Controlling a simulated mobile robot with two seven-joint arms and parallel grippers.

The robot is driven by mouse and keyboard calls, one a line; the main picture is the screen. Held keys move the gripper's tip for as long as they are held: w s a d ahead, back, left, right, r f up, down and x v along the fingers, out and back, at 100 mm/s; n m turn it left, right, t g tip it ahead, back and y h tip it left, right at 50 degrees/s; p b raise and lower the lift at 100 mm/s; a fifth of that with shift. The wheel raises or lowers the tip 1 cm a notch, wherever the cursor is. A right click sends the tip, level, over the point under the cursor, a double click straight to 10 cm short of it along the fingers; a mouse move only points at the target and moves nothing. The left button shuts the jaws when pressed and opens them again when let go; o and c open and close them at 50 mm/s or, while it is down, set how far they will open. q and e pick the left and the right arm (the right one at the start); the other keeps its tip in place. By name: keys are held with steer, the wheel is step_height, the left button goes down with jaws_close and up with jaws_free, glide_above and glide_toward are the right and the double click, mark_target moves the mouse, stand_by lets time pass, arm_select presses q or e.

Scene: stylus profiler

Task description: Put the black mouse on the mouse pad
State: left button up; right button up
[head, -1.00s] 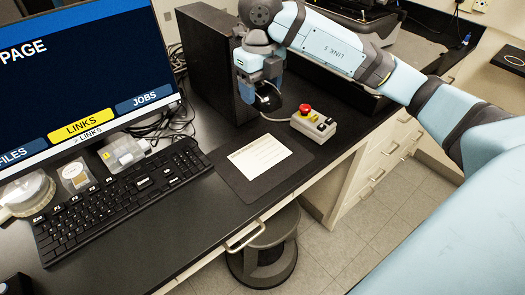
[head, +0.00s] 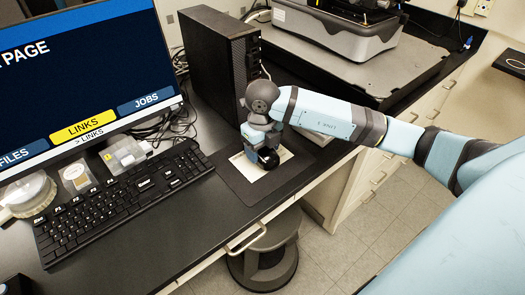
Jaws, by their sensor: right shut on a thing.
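The mouse pad (head: 236,184) is a dark sheet on the black desk, right of the keyboard, with a pale card (head: 246,167) on it. My right gripper (head: 265,155) is over the far part of the pad and points down. It is shut on the black mouse (head: 268,159), a dark rounded shape at the fingertips that is partly hidden by the gripper. I cannot tell if the mouse touches the card or pad. My left gripper is not in view.
A black keyboard (head: 125,200) and a monitor (head: 80,70) are on the left. A black computer tower (head: 215,60) stands behind the pad. The control box is mostly hidden behind my right arm. The desk's front edge is close to the pad, with a stool (head: 264,262) below.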

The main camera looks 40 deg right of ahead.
steer(key=shift+f, duration=0.7)
steer(key=shift+f, duration=0.1)
steer(key=o, duration=1)
steer(key=shift+c, duration=0.2)
steer(key=shift+r, duration=0.25)
step_height(320, 180, up, 12)
